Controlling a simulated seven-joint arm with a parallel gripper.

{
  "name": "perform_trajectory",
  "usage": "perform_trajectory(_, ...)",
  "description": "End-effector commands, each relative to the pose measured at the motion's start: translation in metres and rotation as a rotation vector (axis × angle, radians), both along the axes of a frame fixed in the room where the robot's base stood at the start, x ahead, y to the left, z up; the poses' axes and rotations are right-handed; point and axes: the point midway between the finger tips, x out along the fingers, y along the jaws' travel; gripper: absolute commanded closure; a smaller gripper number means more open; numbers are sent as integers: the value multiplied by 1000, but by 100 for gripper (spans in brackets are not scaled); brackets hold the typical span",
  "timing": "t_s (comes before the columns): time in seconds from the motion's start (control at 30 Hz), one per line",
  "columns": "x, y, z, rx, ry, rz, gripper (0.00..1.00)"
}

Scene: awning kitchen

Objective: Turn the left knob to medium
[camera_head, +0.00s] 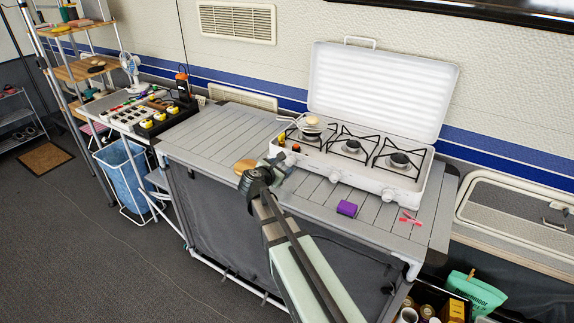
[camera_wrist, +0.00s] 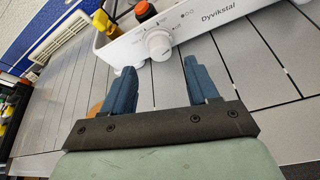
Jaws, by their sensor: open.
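A white three-burner stove (camera_head: 365,178) with a raised lid stands on the grey slatted table. In the wrist view its left knob (camera_wrist: 158,44), round and white, is on the front panel with printed marks around it. My gripper (camera_wrist: 161,82) is open and empty, its two blue fingers apart. The knob is ahead of the fingers, roughly between them in the picture, with a visible gap. In the head view my gripper (camera_head: 277,165) is at the stove's front left corner. The middle knob (camera_head: 335,178) and right knob (camera_head: 388,194) show to the right there.
A pot (camera_head: 311,125) sits on the left burner. Small yellow (camera_wrist: 102,22) and orange-black (camera_wrist: 146,10) items are by the stove's left corner. A purple block (camera_head: 347,208) and red clip (camera_head: 410,218) lie in front. A wooden disc (camera_head: 244,166) lies left of my gripper.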

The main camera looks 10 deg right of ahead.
Motion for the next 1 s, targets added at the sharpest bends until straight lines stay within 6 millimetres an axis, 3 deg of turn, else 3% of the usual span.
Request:
perform_trajectory(0.3, 34, -27, -17, -1, 1, -1, 41)
perform_trajectory(0.8, 41, -34, -21, -1, 0, 1, 41)
perform_trajectory(1.0, 41, -34, -21, -1, 0, 1, 58)
